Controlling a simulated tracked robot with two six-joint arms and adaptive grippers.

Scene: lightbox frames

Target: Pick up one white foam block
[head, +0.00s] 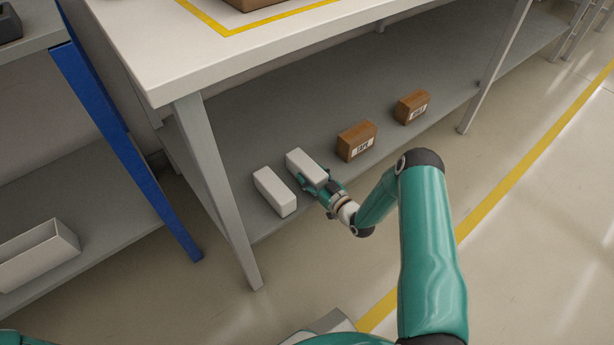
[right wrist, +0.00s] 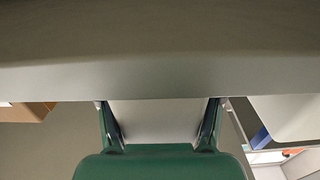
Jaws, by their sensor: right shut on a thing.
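Two white foam blocks lie side by side in the lower shelf area of the workbench in the head view. My right gripper (head: 314,179) is shut on the right-hand white foam block (head: 306,165), with its fingers on either side of the near end. In the right wrist view this block (right wrist: 160,120) fills the gap between the two fingers. I cannot tell whether it touches the shelf or is slightly lifted. The other white foam block (head: 272,190) rests on the shelf just to the left, apart from the held one. My left gripper is not in view.
Two brown cartons with labels, one nearer (head: 357,141) and one farther (head: 411,107), stand on the grey lower shelf (head: 260,135) to the right. The white tabletop (head: 200,60) overhangs the shelf. A table leg (head: 215,180) stands to the left; a white bin (head: 40,250) sits farther left.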

